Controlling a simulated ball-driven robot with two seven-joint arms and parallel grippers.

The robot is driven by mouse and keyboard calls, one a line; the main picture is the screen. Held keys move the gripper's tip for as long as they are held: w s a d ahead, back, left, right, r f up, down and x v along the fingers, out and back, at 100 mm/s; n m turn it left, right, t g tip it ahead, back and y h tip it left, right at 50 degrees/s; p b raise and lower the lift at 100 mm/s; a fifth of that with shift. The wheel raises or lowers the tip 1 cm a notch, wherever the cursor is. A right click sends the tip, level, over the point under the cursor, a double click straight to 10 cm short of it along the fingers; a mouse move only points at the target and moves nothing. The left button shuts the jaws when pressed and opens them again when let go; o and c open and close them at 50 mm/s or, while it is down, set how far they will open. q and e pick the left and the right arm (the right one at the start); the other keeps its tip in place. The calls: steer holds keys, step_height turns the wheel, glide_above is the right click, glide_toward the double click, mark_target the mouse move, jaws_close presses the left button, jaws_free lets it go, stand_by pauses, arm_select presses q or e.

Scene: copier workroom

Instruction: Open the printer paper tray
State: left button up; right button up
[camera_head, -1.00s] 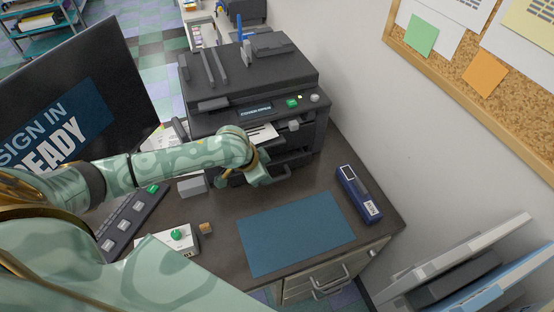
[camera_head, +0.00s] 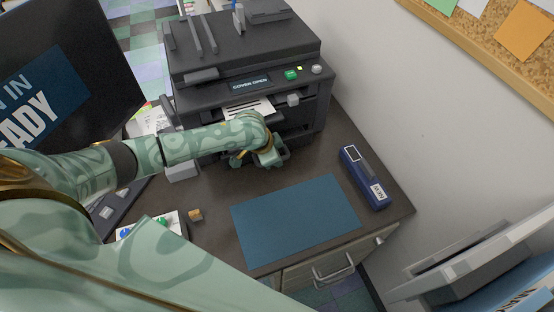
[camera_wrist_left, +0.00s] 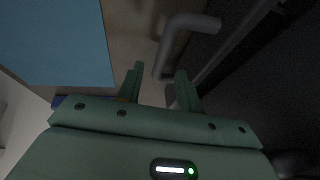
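The dark printer (camera_head: 250,60) stands at the back of the desk, and its display (camera_head: 250,84) reads "COVER OPEN". Its paper tray (camera_head: 300,138) is at the low front, partly hidden by my left gripper. My left gripper (camera_head: 270,158) is at the tray front. In the left wrist view its two fingers (camera_wrist_left: 160,72) are apart. A grey bent handle bar (camera_wrist_left: 188,24) lies just beyond the fingertips, its near end in line with the gap. I cannot tell whether the fingers touch it. My right gripper is not in view.
A blue mat (camera_head: 296,222) covers the desk front, with a navy stapler-like object (camera_head: 363,178) to its right. A monitor (camera_head: 70,75) stands behind my left arm. A wall borders the right.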

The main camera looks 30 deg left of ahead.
arm_select(q)
steer(key=shift+b+x, duration=0.3)
steer(key=shift+x, duration=0.65)
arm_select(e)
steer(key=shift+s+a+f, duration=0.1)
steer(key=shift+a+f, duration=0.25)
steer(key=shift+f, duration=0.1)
